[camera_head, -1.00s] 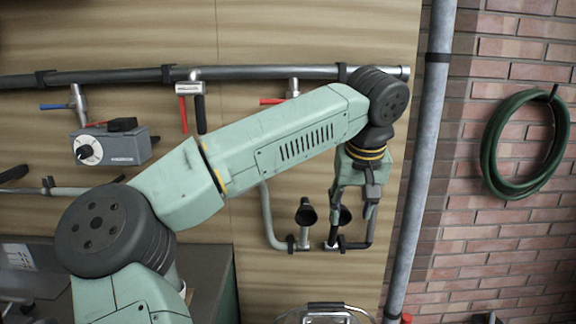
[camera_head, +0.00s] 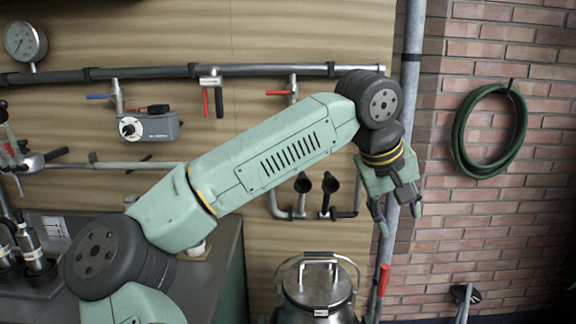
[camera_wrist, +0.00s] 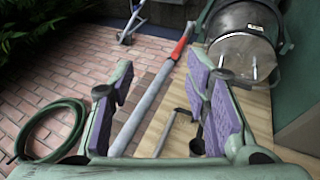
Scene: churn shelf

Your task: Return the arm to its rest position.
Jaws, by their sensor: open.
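My gripper (camera_head: 397,212) hangs at the end of my green arm, to the right of the middle in the head view. It is empty, in front of a grey vertical pipe (camera_head: 411,60). In the wrist view, the two purple-padded fingers of my gripper (camera_wrist: 160,90) stand wide apart with nothing between them but the background. The pipe with a red part also shows between the fingers in the wrist view (camera_wrist: 147,101). My arm is bent, reaching up and right across the wooden wall.
A steel churn (camera_head: 318,292) stands below my arm. Dark funnel-like fittings (camera_head: 303,183) are on the wall left of my gripper. A green hose (camera_head: 490,130) hangs on the brick wall. A grey box with a dial (camera_head: 150,127) and a pressure gauge (camera_head: 25,42) are at left.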

